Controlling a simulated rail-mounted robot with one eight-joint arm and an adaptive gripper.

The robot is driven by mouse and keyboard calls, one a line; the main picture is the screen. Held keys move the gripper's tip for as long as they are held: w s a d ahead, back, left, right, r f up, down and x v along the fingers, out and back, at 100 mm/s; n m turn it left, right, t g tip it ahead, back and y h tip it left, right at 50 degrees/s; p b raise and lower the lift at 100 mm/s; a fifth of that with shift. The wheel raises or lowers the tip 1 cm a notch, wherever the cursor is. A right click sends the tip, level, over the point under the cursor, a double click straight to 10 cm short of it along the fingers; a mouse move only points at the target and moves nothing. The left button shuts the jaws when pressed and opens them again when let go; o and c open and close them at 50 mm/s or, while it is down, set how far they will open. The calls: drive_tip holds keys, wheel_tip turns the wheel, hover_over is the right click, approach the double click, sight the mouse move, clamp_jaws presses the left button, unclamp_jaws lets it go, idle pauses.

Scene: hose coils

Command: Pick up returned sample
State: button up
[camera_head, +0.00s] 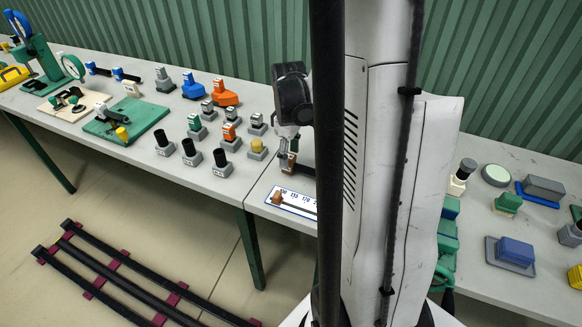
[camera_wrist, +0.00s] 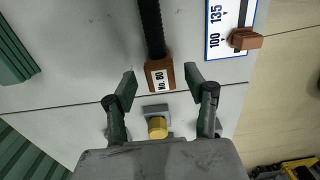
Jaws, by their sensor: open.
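A brown block labelled "No. 80" (camera_wrist: 160,76), on the end of a black ribbed hose (camera_wrist: 151,28), lies on the grey table in the wrist view. I take it to be the returned sample, but cannot confirm that. My gripper (camera_wrist: 161,82) is open, with one green-tipped finger on each side of the block and a gap at both sides. I cannot tell its height above the table. In the head view my gripper (camera_head: 288,160) is low over the table beside my column, which hides much of this spot.
A white scale strip (camera_head: 297,203) with a brown slider (camera_wrist: 246,39) lies close by. A grey piece with a yellow cap (camera_wrist: 157,127) stands beyond a table seam. Several grey, black and orange pieces crowd the table left of my gripper. A green block (camera_wrist: 15,55) lies leftward.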

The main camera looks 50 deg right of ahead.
drive_tip(key=shift+f, duration=1.1)
drive_tip(key=shift+c, duration=0.3)
clamp_jaws()
